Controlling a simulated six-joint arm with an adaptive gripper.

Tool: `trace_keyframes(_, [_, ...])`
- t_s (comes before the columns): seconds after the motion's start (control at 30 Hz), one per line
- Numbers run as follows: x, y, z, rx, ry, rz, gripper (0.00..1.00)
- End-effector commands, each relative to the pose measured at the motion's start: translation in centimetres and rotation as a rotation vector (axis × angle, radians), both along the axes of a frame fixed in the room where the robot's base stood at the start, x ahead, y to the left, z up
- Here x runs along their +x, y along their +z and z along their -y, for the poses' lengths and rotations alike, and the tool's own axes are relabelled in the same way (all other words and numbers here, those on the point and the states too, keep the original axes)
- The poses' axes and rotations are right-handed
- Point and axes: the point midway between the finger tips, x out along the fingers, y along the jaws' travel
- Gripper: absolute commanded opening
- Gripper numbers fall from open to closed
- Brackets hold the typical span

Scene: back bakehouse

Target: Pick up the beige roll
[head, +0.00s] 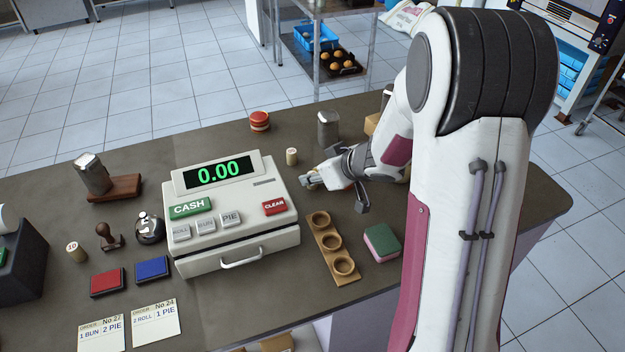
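A small upright beige roll (291,157) stands on the counter behind the right end of the cash register. A second beige roll (76,251), with a marking on its top, stands at the left of the counter. My gripper (309,180) is low over the counter, just in front and to the right of the roll behind the register. It points left and appears apart from that roll. The gap between its fingers cannot be made out from this angle.
The cash register (235,215) is close to the left of my gripper. A wooden holder with round rings (331,247) and a green and pink sponge (381,242) lie in front. A metal canister (327,129) and red stacked discs (259,121) stand behind.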

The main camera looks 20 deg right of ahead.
Motion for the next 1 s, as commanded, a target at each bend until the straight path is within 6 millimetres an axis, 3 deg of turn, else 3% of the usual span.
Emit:
trace_keyframes(0.73, [0.79,-0.82,-0.26,0.0,-0.001,0.0,0.23])
trace_keyframes(0.83, [0.79,-0.82,-0.26,0.0,-0.001,0.0,0.0])
trace_keyframes(1.0, [0.81,-0.78,-0.25,0.0,-0.001,0.001,0.0])
